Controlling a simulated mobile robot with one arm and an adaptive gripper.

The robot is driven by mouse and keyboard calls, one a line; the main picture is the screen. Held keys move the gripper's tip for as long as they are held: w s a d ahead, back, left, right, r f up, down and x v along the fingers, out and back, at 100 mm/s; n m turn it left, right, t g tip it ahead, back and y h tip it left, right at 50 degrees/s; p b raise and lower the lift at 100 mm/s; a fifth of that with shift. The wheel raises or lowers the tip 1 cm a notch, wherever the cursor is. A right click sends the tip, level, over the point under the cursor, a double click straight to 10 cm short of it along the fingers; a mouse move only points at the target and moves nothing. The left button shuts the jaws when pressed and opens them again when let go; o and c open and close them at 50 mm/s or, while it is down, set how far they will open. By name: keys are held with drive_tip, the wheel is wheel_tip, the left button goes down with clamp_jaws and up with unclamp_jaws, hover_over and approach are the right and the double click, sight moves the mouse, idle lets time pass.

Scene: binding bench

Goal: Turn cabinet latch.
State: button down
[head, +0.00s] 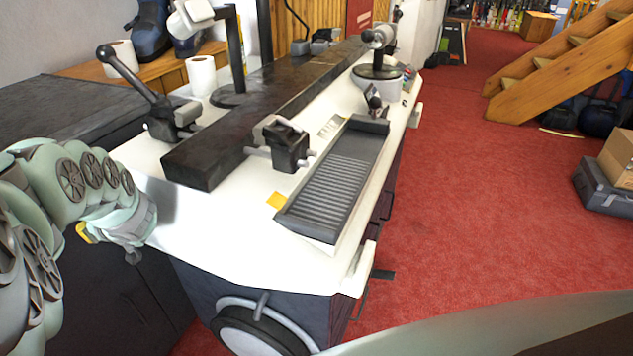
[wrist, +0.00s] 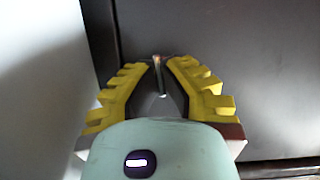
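The cabinet latch (wrist: 157,64) shows in the wrist view as a small, thin, brownish upright piece against a dark grey panel (wrist: 225,50). My gripper (wrist: 159,72) has yellow ribbed fingers with dark inner pads. The fingertips are close together, one on each side of the latch, and look shut on it. In the head view, my gripper (head: 84,232) is at the left, by the dark cabinet (head: 125,290) below the bench top. Only a bit of yellow finger shows there. The latch is hidden in the head view.
The white bench top (head: 225,235) holds a dark long bar (head: 270,100), a black clamp (head: 286,147) and a ribbed grey tray (head: 340,175). A round wheel (head: 262,330) is on the bench's near end. Red carpet (head: 500,210) is open at the right.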

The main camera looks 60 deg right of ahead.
drive_tip(key=shift+s+d, duration=0.1)
idle(0.4)
drive_tip(key=c, duration=1.1)
unclamp_jaws()
drive_tip(key=shift+r, duration=0.15)
drive_tip(key=shift+w+r, duration=0.2)
drive_tip(key=shift+r, duration=4.2)
drive_tip(key=shift+s+r, duration=0.15)
drive_tip(key=shift+r, duration=0.3)
